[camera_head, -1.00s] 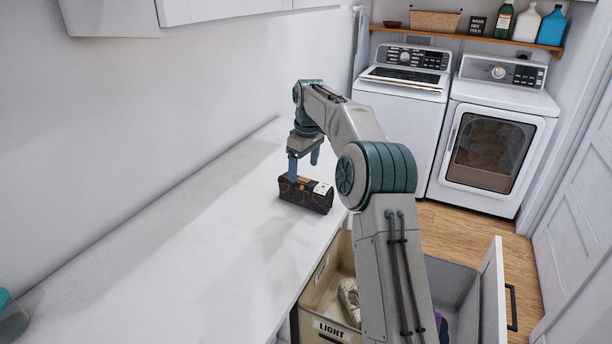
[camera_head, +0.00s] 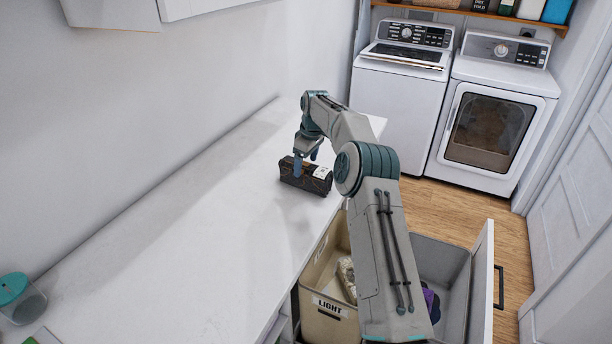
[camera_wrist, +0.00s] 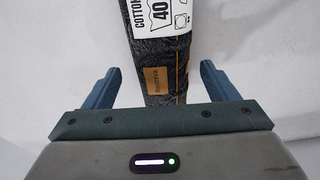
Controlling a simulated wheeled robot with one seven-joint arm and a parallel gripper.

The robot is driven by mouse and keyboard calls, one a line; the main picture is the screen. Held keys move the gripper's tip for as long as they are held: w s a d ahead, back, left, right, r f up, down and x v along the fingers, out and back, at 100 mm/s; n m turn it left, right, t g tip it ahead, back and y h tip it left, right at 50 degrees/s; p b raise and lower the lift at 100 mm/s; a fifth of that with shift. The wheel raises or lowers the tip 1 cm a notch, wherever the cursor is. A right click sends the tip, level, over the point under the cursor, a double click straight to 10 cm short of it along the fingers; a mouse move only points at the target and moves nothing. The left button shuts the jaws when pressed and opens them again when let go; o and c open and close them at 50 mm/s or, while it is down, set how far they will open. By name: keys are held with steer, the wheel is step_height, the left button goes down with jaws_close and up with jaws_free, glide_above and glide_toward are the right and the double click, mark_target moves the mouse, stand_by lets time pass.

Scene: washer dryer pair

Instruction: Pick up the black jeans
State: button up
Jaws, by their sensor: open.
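The black jeans (camera_head: 304,177) lie folded into a compact bundle on the white counter, near its right edge. In the wrist view the jeans (camera_wrist: 160,62) are dark, with orange stitching, a tan patch and a white label reading "COTTON" and "40". My gripper (camera_head: 306,165) is over the jeans, pointing down. In the wrist view its two blue fingers (camera_wrist: 157,82) are apart, one on each side of the jeans, with a gap on both sides. Whether the fingertips reach down to the counter cannot be told.
The white counter (camera_head: 190,230) is mostly clear. A teal-lidded container (camera_head: 18,298) stands at its left end. An open drawer holds a beige bin (camera_head: 328,312) labelled "LIGHT" and a grey bin (camera_head: 445,262), both with clothes. A washer (camera_head: 398,95) and dryer (camera_head: 490,120) stand behind.

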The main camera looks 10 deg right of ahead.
mark_target(305, 174)
steer(key=shift+a+f+p, duration=0.15)
steer(key=shift+f+p, duration=0.3)
steer(key=shift+f, duration=0.85)
steer(key=shift+a+f+p, duration=0.1)
steer(key=shift+f+p, duration=0.3)
steer(key=shift+f, duration=0.9)
steer(key=shift+w, duration=0.1)
steer(key=c, duration=1.5)
